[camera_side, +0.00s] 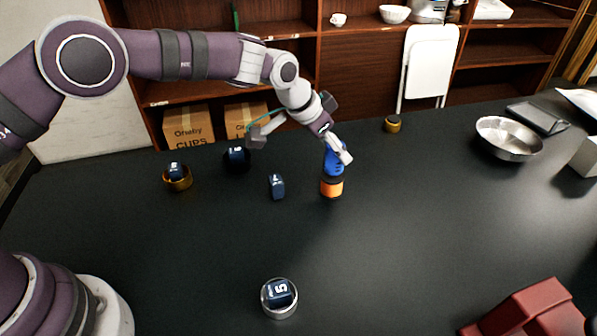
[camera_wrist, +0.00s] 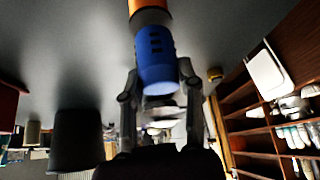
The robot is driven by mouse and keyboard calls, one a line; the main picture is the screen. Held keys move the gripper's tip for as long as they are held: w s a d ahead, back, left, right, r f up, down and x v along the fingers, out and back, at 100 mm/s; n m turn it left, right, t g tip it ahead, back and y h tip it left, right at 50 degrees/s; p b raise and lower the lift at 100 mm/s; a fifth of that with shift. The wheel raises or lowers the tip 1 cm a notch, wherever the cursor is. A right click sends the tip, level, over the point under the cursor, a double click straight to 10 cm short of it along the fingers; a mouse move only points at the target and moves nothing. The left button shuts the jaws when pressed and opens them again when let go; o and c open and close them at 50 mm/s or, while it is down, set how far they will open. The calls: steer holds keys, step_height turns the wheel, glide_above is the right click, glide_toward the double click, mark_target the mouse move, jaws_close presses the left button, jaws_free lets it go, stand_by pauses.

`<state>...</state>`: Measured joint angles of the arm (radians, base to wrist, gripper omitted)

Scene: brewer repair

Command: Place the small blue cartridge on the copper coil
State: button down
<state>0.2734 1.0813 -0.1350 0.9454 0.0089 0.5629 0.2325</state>
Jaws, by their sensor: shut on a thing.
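A blue cylinder (camera_side: 333,163), likely the small blue cartridge, stands upright near the middle of the dark table. In the wrist view the blue cylinder (camera_wrist: 156,62) has dark slots in its side. My gripper (camera_side: 335,152) is shut on its upper part, with a finger on each side in the wrist view (camera_wrist: 160,88). Directly below is an orange body (camera_side: 331,188), likely the copper coil, with a dark band between them. The orange part also shows at the top of the wrist view (camera_wrist: 150,16). I cannot tell whether blue and orange only touch or are joined.
Dark blue labelled blocks stand on the table (camera_side: 277,186), in a brass cup (camera_side: 178,184) and in a silver ring (camera_side: 267,303). A gold-sided, dark-topped piece (camera_side: 393,125) and a metal bowl (camera_side: 508,140) are to the right. The front middle table (camera_side: 390,240) is clear.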

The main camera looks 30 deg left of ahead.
steer(key=shift+f, duration=0.55)
steer(key=shift+f, duration=0.1)
steer(key=c, duration=0.7)
jaws_free()
steer(key=s+a+r+n+y, duration=0.2)
steer(key=s+a+r+n, duration=0.1)
steer(key=s+a+r, duration=1.1)
steer(key=s+a+n, duration=0.1)
steer(key=s, duration=0.3)
steer(key=s+a+n+y, duration=0.1)
steer(key=s, duration=0.3)
steer(key=s+a+n, duration=0.1)
steer(key=s, duration=0.3)
